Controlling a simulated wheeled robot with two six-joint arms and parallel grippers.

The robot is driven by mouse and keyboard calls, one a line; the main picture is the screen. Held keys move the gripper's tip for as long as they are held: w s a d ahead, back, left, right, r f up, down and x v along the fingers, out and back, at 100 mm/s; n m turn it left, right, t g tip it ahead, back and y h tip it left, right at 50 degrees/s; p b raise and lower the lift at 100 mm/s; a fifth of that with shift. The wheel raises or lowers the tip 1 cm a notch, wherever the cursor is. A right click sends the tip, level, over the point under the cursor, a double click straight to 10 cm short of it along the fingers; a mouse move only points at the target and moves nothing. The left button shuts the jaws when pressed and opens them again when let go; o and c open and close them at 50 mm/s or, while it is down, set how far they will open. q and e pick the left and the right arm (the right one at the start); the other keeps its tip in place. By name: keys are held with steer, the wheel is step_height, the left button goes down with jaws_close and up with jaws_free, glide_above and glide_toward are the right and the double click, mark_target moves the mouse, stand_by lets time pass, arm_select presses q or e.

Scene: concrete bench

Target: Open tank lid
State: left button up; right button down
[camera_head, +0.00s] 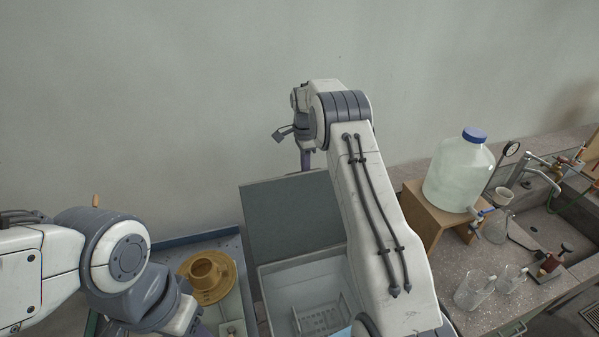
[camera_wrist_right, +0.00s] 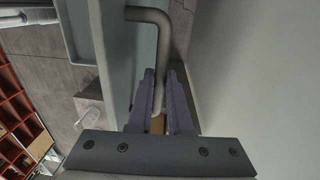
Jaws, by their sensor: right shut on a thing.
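The tank (camera_head: 264,290) is a pale grey open box at the bottom centre of the head view, with a slotted rack inside. Its dark grey-green lid (camera_head: 290,215) is raised behind the opening, its broad face towards me. My right gripper (camera_head: 306,160) is at the far upper edge of the lid, partly hidden by its own wrist. In the right wrist view, my right gripper (camera_wrist_right: 162,112) is shut on the lid's bent grey bar handle (camera_wrist_right: 150,16). My left arm is at the lower left; its gripper does not show.
A brown flanged part (camera_head: 212,285) sits in a blue-grey tray (camera_head: 225,245) left of the tank. On the right, a large bottle with a blue cap (camera_head: 457,178) stands on a wooden stand (camera_head: 422,215), near glass beakers (camera_head: 473,291) and a sink. A wall is behind.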

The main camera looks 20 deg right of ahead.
steer(key=shift+a+f, duration=0.1)
steer(key=c, duration=0.8)
jaws_free()
steer(key=shift+c, duration=0.2)
steer(key=shift+w, duration=0.1)
steer(key=shift+r+b, duration=0.35)
steer(key=shift+r, duration=0.15)
step_height(320, 180, up, 10)
steer(key=b, duration=0.2)
steer(key=shift+w+f, duration=0.2)
steer(key=shift+w, duration=0.05)
